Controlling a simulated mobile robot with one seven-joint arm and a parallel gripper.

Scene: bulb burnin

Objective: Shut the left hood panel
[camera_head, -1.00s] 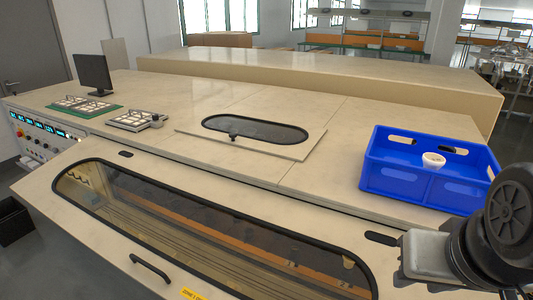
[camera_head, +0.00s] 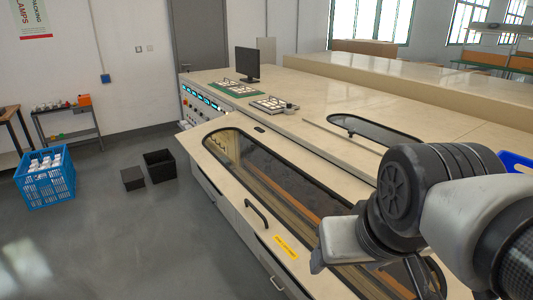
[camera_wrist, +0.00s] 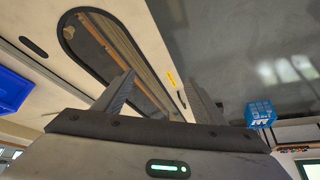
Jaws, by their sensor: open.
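The hood panel (camera_head: 227,176) is a cream front panel with a long black-rimmed window. It slopes down from the bench top, and I cannot tell how far open it stands. A black bar handle (camera_head: 257,213) sits near its lower edge, beside a yellow label (camera_head: 286,246). My arm covers the panel's right end in the head view. In the wrist view, my gripper (camera_wrist: 160,78) is open and empty, with its fingers apart over the window (camera_wrist: 85,40). The handle (camera_wrist: 182,97) shows partly beside the right finger, near the yellow label. My fingertips are not visible in the head view.
A second windowed panel (camera_head: 340,135) lies on the bench top. A monitor (camera_head: 248,64) and trays (camera_head: 234,88) stand at the far end. Black bins (camera_head: 159,163) and a blue crate of bulbs (camera_head: 46,178) stand on the floor at left. The floor before the bench is clear.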

